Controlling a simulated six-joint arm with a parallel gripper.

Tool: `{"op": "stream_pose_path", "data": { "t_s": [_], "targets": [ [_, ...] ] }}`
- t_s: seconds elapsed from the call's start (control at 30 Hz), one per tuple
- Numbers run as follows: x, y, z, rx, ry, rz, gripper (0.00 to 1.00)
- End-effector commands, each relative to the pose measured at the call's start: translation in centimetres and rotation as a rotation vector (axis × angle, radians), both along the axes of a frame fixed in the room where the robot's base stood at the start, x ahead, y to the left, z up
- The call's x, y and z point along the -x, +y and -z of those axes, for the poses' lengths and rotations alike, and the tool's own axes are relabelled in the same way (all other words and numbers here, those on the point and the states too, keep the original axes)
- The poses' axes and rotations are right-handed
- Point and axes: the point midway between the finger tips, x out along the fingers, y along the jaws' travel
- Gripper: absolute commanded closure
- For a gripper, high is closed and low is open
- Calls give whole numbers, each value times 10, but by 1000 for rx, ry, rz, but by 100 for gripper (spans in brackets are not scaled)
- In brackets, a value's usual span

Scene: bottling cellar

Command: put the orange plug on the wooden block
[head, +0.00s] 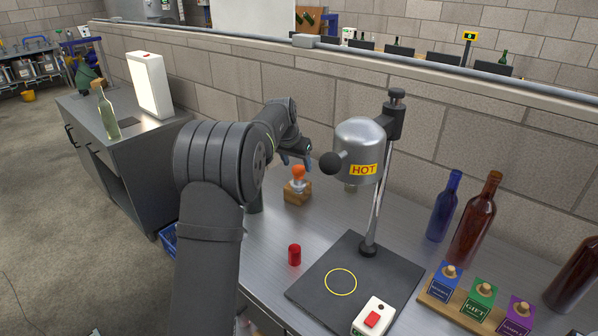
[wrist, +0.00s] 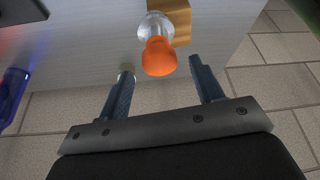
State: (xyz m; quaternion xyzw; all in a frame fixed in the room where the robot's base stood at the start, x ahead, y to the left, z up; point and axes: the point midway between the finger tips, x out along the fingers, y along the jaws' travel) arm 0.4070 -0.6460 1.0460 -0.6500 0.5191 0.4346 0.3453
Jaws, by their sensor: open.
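The orange plug (head: 298,172) stands upright, with a silver metal part below it, on the wooden block (head: 291,198) at the back of the bench. In the wrist view, the orange plug (wrist: 158,57) is at the top middle, in line with the gap between my fingertips, and part of the wooden block (wrist: 182,22) shows behind it. My gripper (wrist: 163,68) is open, with nothing clamped; one blue-grey finger is to each side of the plug's line. In the head view, my gripper (head: 292,159) is just above the plug, partly hidden by my arm.
A heat lamp marked HOT (head: 360,140) on a pole stands close to the right, over a black base plate (head: 325,265). A red cylinder (head: 294,255) stands in front. Bottles (head: 474,222) and a rack of labelled stoppers (head: 468,312) are at right. The brick wall (head: 330,105) runs behind.

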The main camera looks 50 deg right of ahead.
Motion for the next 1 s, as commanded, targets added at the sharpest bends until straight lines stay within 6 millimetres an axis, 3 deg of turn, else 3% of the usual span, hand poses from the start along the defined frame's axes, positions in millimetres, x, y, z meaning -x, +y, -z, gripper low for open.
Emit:
{"op": "stream_pose_path", "data": {
  "t_s": [0.2,0.4,0.8,1.0],
  "targets": [
    [3,16,-40,2,-1,0,40],
    [5,22,-56,1,0,0,40],
    [5,22,-55,0,0,0,40],
    [4,15,-37,-3,2,1,40]
  ]
}}
